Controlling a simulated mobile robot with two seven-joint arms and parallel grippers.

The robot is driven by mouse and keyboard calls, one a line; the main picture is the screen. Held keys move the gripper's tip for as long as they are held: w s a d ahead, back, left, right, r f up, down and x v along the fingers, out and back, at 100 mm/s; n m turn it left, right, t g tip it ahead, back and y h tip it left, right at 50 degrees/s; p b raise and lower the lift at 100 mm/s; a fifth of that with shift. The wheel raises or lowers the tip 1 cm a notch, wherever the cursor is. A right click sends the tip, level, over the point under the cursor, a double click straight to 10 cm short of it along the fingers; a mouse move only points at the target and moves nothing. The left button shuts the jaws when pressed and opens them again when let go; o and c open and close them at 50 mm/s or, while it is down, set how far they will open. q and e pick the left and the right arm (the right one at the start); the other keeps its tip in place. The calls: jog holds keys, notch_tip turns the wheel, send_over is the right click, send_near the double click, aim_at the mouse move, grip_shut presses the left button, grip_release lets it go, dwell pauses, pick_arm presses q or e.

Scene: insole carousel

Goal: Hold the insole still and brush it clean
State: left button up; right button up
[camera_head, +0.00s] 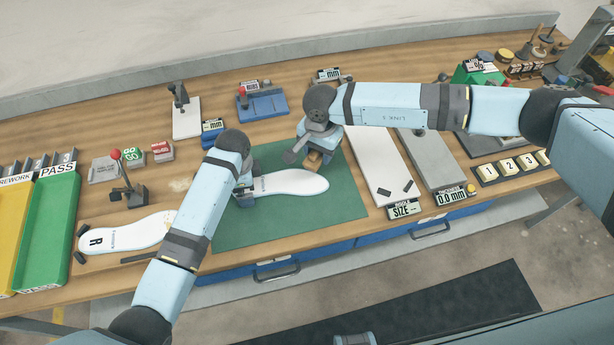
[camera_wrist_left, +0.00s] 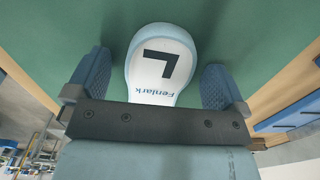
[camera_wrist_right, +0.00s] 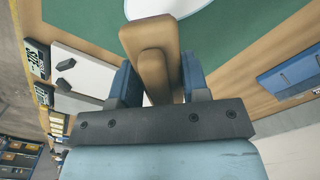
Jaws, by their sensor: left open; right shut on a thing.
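The white insole (camera_head: 296,182) lies flat on the green mat (camera_head: 340,198) in the head view. In the left wrist view its heel end (camera_wrist_left: 162,62) shows a black "L" and the word "Fenlark". My left gripper (camera_head: 244,190) is open over the heel end; in the left wrist view its fingers (camera_wrist_left: 155,85) stand on both sides of the heel, apart from it. My right gripper (camera_head: 314,148) is shut on the wooden brush (camera_wrist_right: 152,62), above the mat just behind the insole's wide end. The brush's bristles are hidden.
Green PASS (camera_head: 48,230) and yellow REWORK (camera_head: 12,225) trays stand at far left. A white board (camera_head: 372,160) and a size display (camera_head: 404,208) are right of the mat. The mat's front right is clear.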

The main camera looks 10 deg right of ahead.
pick_arm(q)
notch_tip(320, 180, up, 12)
dwell(0.6)
